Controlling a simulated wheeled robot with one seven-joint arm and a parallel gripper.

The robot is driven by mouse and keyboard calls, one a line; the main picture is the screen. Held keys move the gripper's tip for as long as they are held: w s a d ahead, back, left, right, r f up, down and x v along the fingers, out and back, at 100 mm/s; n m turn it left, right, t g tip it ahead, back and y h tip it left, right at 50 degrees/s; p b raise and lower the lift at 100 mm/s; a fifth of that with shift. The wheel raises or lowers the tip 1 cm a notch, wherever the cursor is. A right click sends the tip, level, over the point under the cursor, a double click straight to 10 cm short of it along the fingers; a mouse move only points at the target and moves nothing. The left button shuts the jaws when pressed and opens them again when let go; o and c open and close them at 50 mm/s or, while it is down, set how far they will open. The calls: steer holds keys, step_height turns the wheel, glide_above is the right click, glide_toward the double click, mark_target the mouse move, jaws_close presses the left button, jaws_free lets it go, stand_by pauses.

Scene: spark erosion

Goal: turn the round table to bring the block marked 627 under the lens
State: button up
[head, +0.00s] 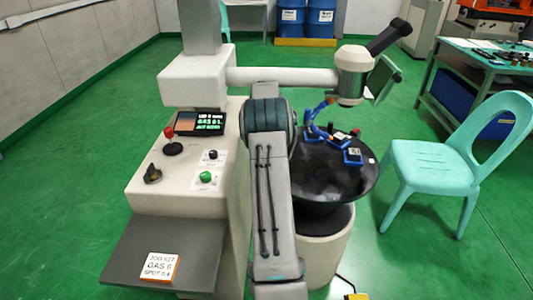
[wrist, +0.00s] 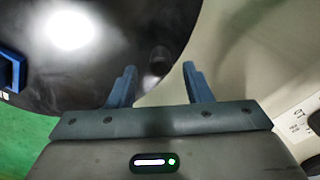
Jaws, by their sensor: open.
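The black round table (head: 335,182) stands on a pale round base, its left part hidden by my arm. Several dark blocks with blue edges sit on it, among them one near the right rim (head: 352,157); their numbers are too small to read, so I cannot tell which is 627. The lens head (head: 352,72) hangs above the table on a white horizontal arm. My gripper (wrist: 159,82) is open and empty at the table's rim in the wrist view. A short dark peg (wrist: 160,58) stands on the table just beyond and between the fingertips, apart from them.
A console (head: 190,185) with a red-topped joystick, a green button and a small screen stands left of my arm. A turquoise chair (head: 445,160) stands close on the right; green floor lies between.

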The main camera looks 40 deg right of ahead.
step_height(320, 180, up, 10)
steer(key=p, duration=0.1)
stand_by(0.6)
